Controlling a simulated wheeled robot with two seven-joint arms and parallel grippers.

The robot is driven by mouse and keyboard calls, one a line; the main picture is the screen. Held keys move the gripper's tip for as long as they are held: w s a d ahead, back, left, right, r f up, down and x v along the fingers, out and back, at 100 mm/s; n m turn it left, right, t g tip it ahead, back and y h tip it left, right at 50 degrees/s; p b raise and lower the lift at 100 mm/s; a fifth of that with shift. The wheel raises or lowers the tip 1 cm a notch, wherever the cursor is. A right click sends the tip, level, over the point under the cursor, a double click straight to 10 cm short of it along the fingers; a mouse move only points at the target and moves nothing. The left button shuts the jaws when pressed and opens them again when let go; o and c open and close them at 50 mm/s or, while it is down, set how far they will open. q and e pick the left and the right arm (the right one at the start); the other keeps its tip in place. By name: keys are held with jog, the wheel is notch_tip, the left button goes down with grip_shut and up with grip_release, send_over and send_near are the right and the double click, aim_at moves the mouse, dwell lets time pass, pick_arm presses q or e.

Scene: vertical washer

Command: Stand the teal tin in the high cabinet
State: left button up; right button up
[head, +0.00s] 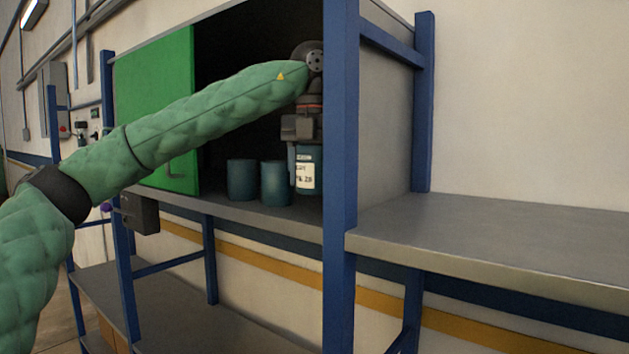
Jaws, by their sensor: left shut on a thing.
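My left arm reaches into the open high cabinet (232,208) from the left. Its gripper (306,146) points down and is shut on a teal tin (309,182) with a white label. The tin is upright, at the right of the cabinet opening near the blue post. I cannot tell whether its base touches the cabinet floor. Two other teal tins stand on that floor, one at the left (242,180) and one next to the held tin (275,184). My right gripper is not in view.
A green door (155,105) covers the cabinet's left part. A blue post (340,180) rises close to the right of the held tin. A grey bench top (500,235) extends right and is bare. A lower grey shelf (200,315) lies beneath the cabinet.

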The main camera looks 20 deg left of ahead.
aim_at(314, 190)
pick_arm(q)
jog(key=shift+w, duration=0.15)
jog(key=shift+s+f+p, duration=0.4)
jog(key=shift+f+p, duration=0.2)
jog(key=shift+p, duration=0.1)
jog(key=shift+w+f+p, duration=0.15)
jog(key=shift+f+p, duration=0.1)
jog(key=shift+f, duration=0.3)
jog(key=shift+w+f+p, duration=0.15)
jog(key=shift+f+p, duration=0.1)
jog(key=shift+f, duration=0.3)
jog(key=shift+s, duration=0.1)
jog(key=shift+s, duration=0.15)
jog(key=shift+f, duration=0.2)
jog(key=o, duration=1.1)
jog(key=shift+r, duration=0.1)
